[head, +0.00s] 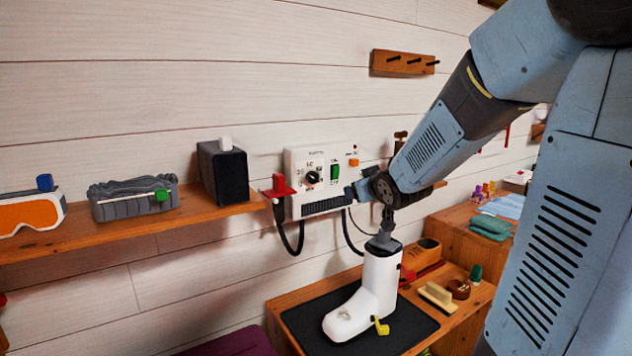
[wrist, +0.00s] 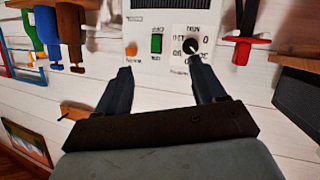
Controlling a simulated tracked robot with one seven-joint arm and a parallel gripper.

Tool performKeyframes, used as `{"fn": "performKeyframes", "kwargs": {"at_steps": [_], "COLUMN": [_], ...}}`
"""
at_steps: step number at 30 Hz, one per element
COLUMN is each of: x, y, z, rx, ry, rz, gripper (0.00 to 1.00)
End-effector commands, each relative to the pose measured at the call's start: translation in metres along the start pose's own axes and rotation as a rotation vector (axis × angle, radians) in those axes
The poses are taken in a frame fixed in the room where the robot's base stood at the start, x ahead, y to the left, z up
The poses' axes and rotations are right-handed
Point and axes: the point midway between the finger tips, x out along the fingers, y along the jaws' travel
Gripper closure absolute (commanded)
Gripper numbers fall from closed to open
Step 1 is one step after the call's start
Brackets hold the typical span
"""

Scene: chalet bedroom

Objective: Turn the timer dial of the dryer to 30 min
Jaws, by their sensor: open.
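The dryer (head: 297,157) is a white box on the wall with a black timer dial (head: 313,177) ringed by small numbers. The dial also shows in the wrist view (wrist: 191,46), where the panel appears upside down. The dial's setting is too small to read for certain. A green switch (head: 334,172) and an orange button (head: 353,162) sit beside it. My gripper (wrist: 160,68) is open and empty in front of the panel, with its fingers spread. In the wrist view the right fingertip is close to the dial and the left is below the orange button; contact cannot be told.
A red-handled item (head: 278,187) hangs left of the dryer, near a black box (head: 223,174) on the wooden shelf (head: 150,225). A white boot (head: 378,280) stands below on a dark mat (head: 310,318). Hooks with coloured items (wrist: 70,35) are at the wrist view's left.

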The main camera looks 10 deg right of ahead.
Motion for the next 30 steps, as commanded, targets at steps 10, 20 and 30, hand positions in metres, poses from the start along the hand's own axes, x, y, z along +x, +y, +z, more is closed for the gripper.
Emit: {"fn": "performKeyframes", "kwargs": {"at_steps": [10,20,30], "x": [0.071,0.086,0.126], "y": [-0.019,-0.034,-0.045], "z": [0.0,0.003,-0.015], "rx": [-0.128,-0.163,-0.163], "ry": [0.304,0.426,0.429], "rz": [-0.124,-0.2,-0.203], "gripper": [0.31,0.31,0.31]}}
